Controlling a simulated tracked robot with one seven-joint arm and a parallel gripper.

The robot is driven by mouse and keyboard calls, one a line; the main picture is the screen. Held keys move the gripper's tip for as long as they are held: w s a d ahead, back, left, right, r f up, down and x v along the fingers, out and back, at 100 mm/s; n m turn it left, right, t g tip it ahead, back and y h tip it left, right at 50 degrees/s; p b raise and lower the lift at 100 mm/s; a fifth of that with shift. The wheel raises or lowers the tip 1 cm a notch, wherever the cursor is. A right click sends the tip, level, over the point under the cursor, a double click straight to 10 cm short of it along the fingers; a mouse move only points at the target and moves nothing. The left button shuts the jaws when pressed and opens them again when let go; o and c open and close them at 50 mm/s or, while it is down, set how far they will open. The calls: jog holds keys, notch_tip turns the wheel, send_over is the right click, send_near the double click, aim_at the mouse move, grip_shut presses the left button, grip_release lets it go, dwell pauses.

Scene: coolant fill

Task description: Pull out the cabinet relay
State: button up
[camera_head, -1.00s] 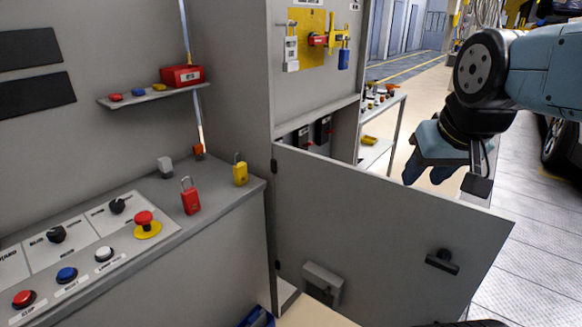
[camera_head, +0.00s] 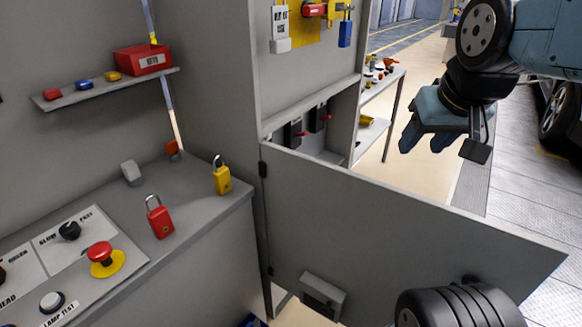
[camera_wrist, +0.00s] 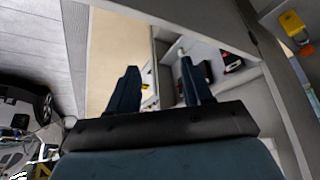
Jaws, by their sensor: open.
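The cabinet stands open, with its grey door (camera_head: 400,225) swung out toward me. Inside its lower bay, dark block-shaped units (camera_head: 294,134) with small red parts show above the door's top edge. I cannot tell which one is the relay, and the door hides their lower parts. My gripper (camera_head: 422,145) is open and empty, fingers pointing down, right of the cabinet and apart from it. In the wrist view my gripper's two fingers (camera_wrist: 160,85) are spread. A dark unit with red (camera_wrist: 231,62) shows inside the cabinet beyond the right finger.
The door stands between me and the bay. A red padlock (camera_head: 159,217) and a yellow padlock (camera_head: 221,176) stand on the grey console. A shelf (camera_head: 110,90) holds a red box (camera_head: 142,60). A rack (camera_head: 392,85) with small parts stands behind the door. Open floor lies right.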

jog(key=shift+o, duration=0.7)
jog(key=shift+w, duration=0.25)
jog(key=shift+o, duration=0.8)
jog(key=w+a+f+n+g+h, duration=0.1)
jog(key=w+f+n+h, duration=0.1)
jog(key=w, duration=1.2)
jog(key=shift+f+n, duration=0.4)
jog(key=shift+f, duration=0.1)
jog(key=w+a+f+n+g+y, duration=0.1)
jog(key=w+a+f+n, duration=0.3)
jog(key=w+f, duration=0.55)
jog(key=w+a+f+n+y, duration=0.1)
jog(key=w+a+f, duration=0.4)
jog(key=w+f, duration=0.5)
jog(key=w+a+f+n+y, duration=0.1)
jog(key=w+a+f, duration=0.3)
jog(key=f, duration=0.5)
jog(key=w+a+f+y, duration=0.1)
jog(key=w+a+f, duration=0.2)
jog(key=f, duration=0.6)
jog(key=w+a+f+n+y, duration=0.1)
jog(key=w+a+f, duration=0.3)
jog(key=a+f, duration=0.3)
jog(key=shift+w+f+n+g+y, duration=0.15)
jog(key=shift+f+g, duration=0.05)
jog(key=shift+f, duration=0.55)
jog(key=shift+w+f+n+g+y, duration=0.15)
jog(key=shift+f+g, duration=0.05)
jog(key=shift+f, duration=0.5)
jog(key=shift+c, duration=0.5)
